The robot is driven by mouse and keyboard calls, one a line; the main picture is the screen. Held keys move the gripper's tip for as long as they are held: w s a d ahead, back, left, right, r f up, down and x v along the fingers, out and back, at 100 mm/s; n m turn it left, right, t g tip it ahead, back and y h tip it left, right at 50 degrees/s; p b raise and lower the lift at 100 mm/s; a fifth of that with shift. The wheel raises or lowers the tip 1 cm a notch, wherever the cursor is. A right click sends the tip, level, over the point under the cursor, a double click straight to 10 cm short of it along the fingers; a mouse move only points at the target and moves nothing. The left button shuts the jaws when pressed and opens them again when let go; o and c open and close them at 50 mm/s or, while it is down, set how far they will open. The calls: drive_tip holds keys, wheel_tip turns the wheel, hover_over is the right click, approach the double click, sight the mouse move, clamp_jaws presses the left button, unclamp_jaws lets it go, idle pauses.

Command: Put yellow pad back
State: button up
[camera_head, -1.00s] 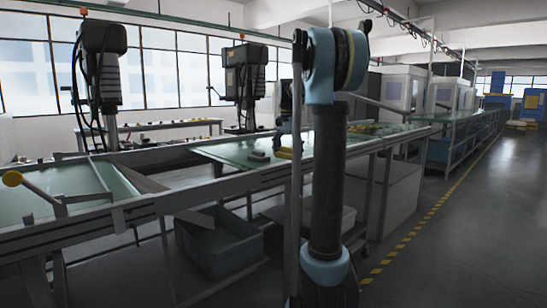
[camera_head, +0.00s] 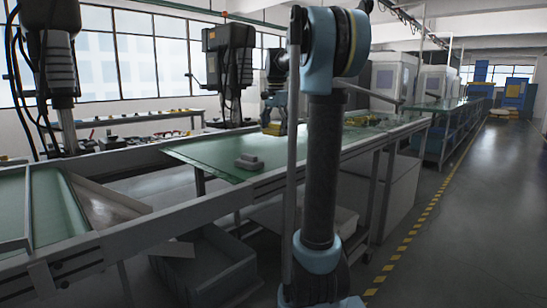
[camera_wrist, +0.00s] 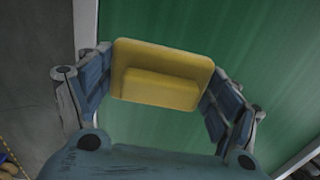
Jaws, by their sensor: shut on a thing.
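The yellow pad (camera_wrist: 162,75) is a block with a raised middle, held between the two blue-grey fingers of my gripper (camera_wrist: 160,85) in the wrist view. Green tabletop shows below it. In the head view my gripper (camera_head: 274,112) is beyond my arm's dark link, with the yellow pad (camera_head: 273,128) at its lower end. The pad appears to be above the green glass table (camera_head: 225,150). A grey pad (camera_head: 248,162) rests on this table, left of and nearer than the yellow one.
A bench with small parts (camera_head: 135,119) stands behind the table. Grey bins (camera_head: 205,262) sit below on the left. Drill-like machines (camera_head: 228,65) stand along the back. The floor aisle at right is clear.

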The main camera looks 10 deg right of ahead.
hover_over(275, 158)
drive_tip(key=f, duration=0.5)
drive_tip(key=shift+w+f, duration=0.15)
drive_tip(key=shift+w, duration=0.15)
drive_tip(key=shift+s+d+f, duration=0.1)
drive_tip(key=shift+f, duration=2)
drive_tip(key=o, duration=1.1)
wheel_tip(275, 158, up, 12)
drive_tip(key=shift+s+r, duration=0.1)
